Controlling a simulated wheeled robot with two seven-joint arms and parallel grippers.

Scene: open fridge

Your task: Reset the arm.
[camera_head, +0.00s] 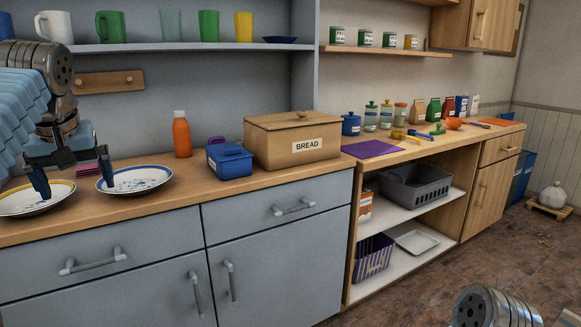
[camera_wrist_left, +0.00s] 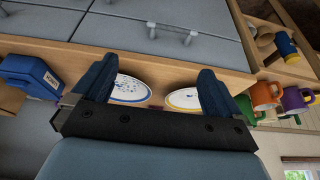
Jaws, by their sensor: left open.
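My left gripper (camera_head: 73,186) comes in from the left over the wooden counter (camera_head: 230,193). Its two dark fingers are spread apart with nothing between them. In the left wrist view my left gripper (camera_wrist_left: 156,80) is also open and empty. A plate with a blue rim (camera_head: 136,180) and a plate with a yellow rim (camera_head: 38,199) lie on the counter, close to the fingertips. The fingers partly cover both plates, and I cannot tell whether they touch them. A link of my right arm shows at the bottom right; its gripper is out of view.
An orange bottle (camera_head: 181,135), a blue container (camera_head: 229,161) and a bread box (camera_head: 291,141) stand right of the plates. A shelf (camera_head: 190,46) with mugs and cups hangs above. Jars and small items fill the right counter. The counter's front strip is clear.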

